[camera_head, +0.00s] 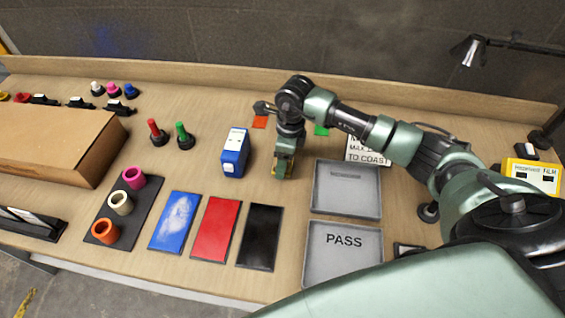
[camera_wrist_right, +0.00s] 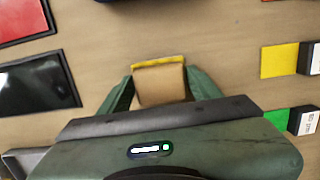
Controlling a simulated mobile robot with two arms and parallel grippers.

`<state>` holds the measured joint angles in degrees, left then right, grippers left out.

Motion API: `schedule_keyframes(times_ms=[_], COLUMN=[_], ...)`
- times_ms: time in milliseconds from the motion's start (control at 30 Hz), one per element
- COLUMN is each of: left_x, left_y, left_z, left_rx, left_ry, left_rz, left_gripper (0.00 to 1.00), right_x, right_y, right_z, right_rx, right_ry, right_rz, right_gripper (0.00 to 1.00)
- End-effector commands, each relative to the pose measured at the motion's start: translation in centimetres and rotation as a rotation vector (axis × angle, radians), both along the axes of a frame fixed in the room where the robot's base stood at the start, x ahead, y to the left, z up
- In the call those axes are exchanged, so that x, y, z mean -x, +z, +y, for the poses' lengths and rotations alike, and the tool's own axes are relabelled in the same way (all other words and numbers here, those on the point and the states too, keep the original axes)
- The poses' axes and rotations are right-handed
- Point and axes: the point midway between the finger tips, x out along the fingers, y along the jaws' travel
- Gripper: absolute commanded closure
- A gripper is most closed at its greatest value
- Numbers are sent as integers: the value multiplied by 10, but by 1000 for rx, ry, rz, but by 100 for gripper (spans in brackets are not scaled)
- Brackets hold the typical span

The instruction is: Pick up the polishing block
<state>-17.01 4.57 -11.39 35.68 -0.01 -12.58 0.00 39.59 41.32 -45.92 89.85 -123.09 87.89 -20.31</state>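The polishing block, a tan block with a yellow edge, sits between the fingers of my right gripper in the right wrist view (camera_wrist_right: 159,83). The right gripper's green fingers (camera_wrist_right: 160,88) lie against both sides of it with no clear gap. In the head view, the right gripper (camera_head: 284,160) points down close to the table, just right of a blue box, with yellow showing at its tips. Whether the block rests on the table or is slightly raised cannot be told. My left gripper is not in view.
The blue and white box (camera_head: 234,155) stands close left of my right gripper. Blue (camera_head: 175,221), red (camera_head: 216,229) and black (camera_head: 260,237) panels lie in front. Grey trays, one marked PASS (camera_head: 344,263), lie right. A cardboard box (camera_head: 50,143) stands left.

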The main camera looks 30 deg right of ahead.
Motion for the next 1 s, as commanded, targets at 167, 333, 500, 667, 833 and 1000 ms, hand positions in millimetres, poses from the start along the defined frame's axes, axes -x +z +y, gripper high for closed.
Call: schedule_keyframes(times_ms=[167,333,500,667,833,1000], left_x=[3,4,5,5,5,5], left_y=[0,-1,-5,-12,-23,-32], left_z=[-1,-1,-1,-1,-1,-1], left_rx=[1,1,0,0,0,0], left_ry=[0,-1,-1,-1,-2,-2], left_rz=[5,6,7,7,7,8], left_gripper=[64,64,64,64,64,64], right_x=[0,-1,-1,-2,-2,-2], right_y=[0,3,15,43,86,130], right_z=[0,0,0,-1,0,0], right_rx=[0,0,-1,0,1,0], right_ry=[0,0,0,-1,1,0], right_rz=[0,-1,-3,-6,-10,-8], right_gripper=[77,77,77,77,77,77])
